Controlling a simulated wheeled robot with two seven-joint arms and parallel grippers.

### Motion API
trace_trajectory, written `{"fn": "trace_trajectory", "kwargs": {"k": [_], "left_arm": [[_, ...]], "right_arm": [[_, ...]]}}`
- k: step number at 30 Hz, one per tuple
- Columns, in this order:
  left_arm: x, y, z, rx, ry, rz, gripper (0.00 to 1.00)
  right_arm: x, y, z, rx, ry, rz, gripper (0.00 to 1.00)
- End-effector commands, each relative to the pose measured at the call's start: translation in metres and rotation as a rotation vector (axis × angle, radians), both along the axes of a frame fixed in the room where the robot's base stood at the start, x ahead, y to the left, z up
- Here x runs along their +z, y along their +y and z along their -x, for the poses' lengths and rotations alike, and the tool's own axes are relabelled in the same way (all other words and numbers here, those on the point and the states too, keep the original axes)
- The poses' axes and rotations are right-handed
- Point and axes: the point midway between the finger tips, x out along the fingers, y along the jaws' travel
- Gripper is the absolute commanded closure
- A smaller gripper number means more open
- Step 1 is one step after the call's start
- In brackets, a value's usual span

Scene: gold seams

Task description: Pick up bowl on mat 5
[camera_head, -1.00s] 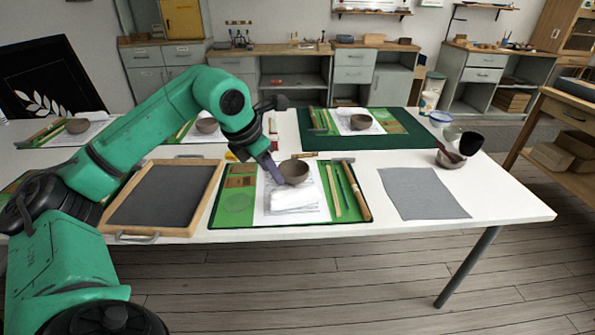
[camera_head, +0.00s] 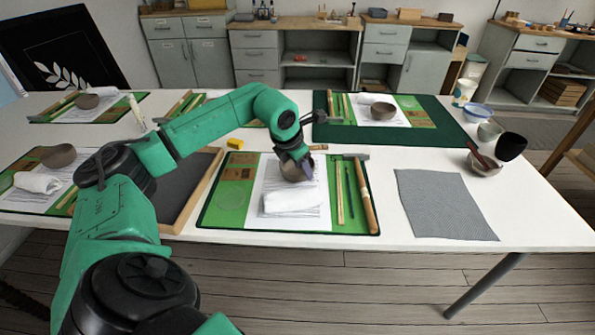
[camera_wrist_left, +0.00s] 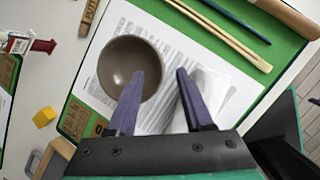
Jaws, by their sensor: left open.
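A brown-grey bowl (camera_head: 291,174) sits on a paper sheet on the front middle green mat (camera_head: 231,217). No mat number can be read. My left gripper (camera_head: 303,162) is right at the bowl and hides part of it in the head view. In the left wrist view the bowl (camera_wrist_left: 118,62) lies left of centre. The left gripper (camera_wrist_left: 160,74) is open there, its left finger overlapping the bowl's rim and its right finger over the white folded cloth (camera_wrist_left: 212,88). I cannot tell whether the fingers touch the bowl. My right gripper is not in view.
A grey cloth (camera_head: 440,205) lies further right. A dark framed board (camera_head: 181,190) is left of the mat, partly behind my arm. A yellow block (camera_head: 235,143) sits behind it. Other mats hold bowls.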

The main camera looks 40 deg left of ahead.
Motion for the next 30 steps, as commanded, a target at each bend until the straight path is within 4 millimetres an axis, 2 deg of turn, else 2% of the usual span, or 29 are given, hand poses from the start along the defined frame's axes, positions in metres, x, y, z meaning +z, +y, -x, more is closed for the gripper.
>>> {"fn": "trace_trajectory", "kwargs": {"k": [4,11,13,15,16,30], "left_arm": [[-0.024,0.000,-0.011,0.001,0.002,0.003,0.49],[-0.029,0.001,-0.013,0.000,0.000,0.000,0.49],[-0.029,0.001,-0.013,0.000,0.000,0.000,0.68],[-0.029,0.001,-0.013,0.000,0.000,0.000,0.95],[-0.029,0.001,-0.013,0.000,0.000,0.001,1.00],[-0.027,0.001,-0.013,0.001,0.000,0.001,1.00]], "right_arm": [[0.004,0.001,-0.005,0.000,-0.009,-0.001,1.00],[0.003,0.001,-0.004,0.000,-0.008,-0.001,1.00],[0.003,0.000,-0.003,-0.001,-0.006,-0.001,1.00],[0.003,0.000,-0.002,-0.001,-0.004,-0.001,1.00],[0.003,0.000,-0.001,-0.001,-0.003,-0.001,1.00],[0.003,0.000,0.000,-0.001,0.000,-0.001,1.00]]}}
